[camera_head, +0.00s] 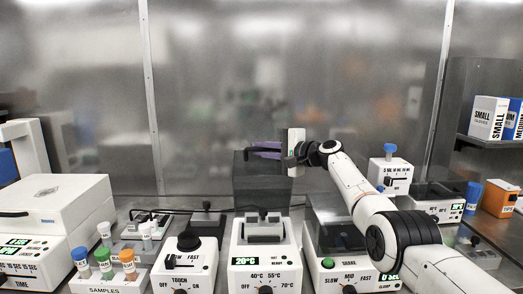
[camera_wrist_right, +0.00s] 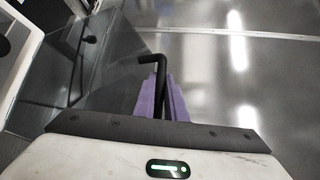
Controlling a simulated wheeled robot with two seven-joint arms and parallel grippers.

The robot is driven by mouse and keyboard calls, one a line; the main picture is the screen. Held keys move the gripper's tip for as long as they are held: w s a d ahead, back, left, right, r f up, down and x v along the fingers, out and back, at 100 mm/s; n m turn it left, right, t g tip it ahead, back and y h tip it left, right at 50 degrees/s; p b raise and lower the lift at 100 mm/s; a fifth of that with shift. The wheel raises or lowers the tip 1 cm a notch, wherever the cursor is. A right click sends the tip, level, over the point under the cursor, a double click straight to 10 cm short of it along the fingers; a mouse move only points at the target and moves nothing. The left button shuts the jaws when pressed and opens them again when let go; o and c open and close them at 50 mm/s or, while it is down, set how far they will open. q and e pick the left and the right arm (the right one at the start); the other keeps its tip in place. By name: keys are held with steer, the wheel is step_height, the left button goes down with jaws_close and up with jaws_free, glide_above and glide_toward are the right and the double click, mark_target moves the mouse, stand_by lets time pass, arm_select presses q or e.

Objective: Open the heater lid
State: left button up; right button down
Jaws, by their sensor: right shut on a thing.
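The heater (camera_head: 264,262) stands at the front middle of the bench, with a dial and a green 20°C display. Its dark see-through lid (camera_head: 262,185) is raised and stands upright at the back of the heater. The lid also shows at the left of the wrist view (camera_wrist_right: 95,75). My right gripper (camera_head: 264,150) is at the lid's top edge, its purple fingers shut on the black lid handle (camera_wrist_right: 153,59). In the wrist view the bent handle passes between the fingers (camera_wrist_right: 163,98). Part of the handle is hidden by the fingers. My left gripper is not in view.
A samples rack (camera_head: 105,278) with several capped tubes and a touch-switch mixer (camera_head: 178,265) stand left of the heater. A shaker (camera_head: 345,270) stands close at right, under my right arm. A large white device (camera_head: 60,205) is far left. A metal wall is behind.

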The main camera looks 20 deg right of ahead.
steer(key=c, duration=1.8)
jaws_free()
steer(key=shift+a+f, duration=0.1)
steer(key=shift+s+d, duration=0.5)
steer(key=shift+s, duration=0.15)
steer(key=shift+s+d, duration=0.1)
steer(key=shift+s, duration=0.55)
steer(key=shift+b+v, duration=0.45)
steer(key=shift+v, duration=3.3)
